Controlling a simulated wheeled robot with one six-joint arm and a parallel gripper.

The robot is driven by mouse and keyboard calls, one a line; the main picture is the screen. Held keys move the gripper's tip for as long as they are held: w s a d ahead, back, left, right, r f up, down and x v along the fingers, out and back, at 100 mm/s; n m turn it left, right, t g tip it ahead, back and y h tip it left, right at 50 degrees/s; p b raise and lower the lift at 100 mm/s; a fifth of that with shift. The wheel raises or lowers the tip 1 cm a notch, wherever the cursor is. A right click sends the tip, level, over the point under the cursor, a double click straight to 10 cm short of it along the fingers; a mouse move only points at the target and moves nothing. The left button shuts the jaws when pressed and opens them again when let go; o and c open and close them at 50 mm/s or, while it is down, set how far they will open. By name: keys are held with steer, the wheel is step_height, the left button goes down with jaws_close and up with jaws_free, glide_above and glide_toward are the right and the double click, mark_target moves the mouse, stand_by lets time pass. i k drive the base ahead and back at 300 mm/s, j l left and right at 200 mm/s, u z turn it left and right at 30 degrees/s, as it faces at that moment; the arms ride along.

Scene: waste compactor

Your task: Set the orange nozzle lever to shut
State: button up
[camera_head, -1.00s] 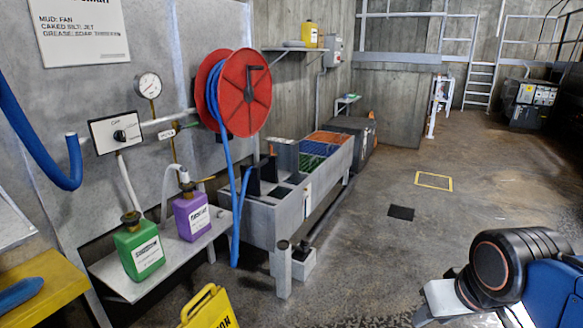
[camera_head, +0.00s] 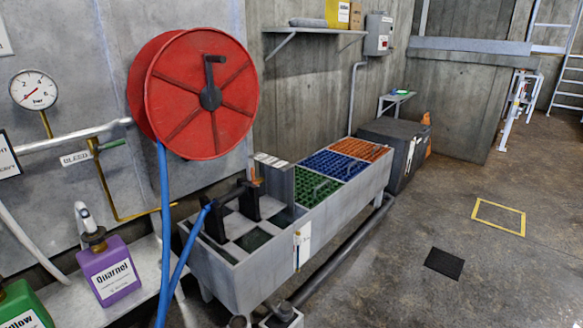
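A small orange piece (camera_head: 253,173), which looks like the nozzle lever, stands up at the far black stand in the grey trough (camera_head: 222,279). It is too small to tell how it is set. A blue hose (camera_head: 165,230) hangs from the red reel (camera_head: 203,92), and its end rises to the black stands (camera_head: 215,222) in the trough. The nozzle body is hard to make out between the stands. My gripper is not in view.
Green (camera_head: 291,187), blue (camera_head: 333,164) and orange (camera_head: 357,149) grates fill the trough's far part. A purple jug (camera_head: 109,272) stands on a shelf at left. A bleed valve with a green handle (camera_head: 112,144) is on the wall.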

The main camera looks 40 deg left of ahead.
mark_target(253, 180)
steer(key=i+l+u, duration=0.1)
steer(key=i+u, duration=0.3)
steer(key=i+l+u, duration=0.25)
steer(key=i+u, duration=0.2)
steer(key=i+l+u, duration=0.6)
steer(key=u, duration=0.15)
steer(key=i+l+u, duration=0.15)
steer(key=l+u, duration=0.15)
steer(key=i+l+u, duration=0.15)
steer(key=l+u, duration=0.5)
steer(key=i+l+u, duration=0.1)
steer(key=l+u, duration=0.25)
steer(key=i, duration=0.25)
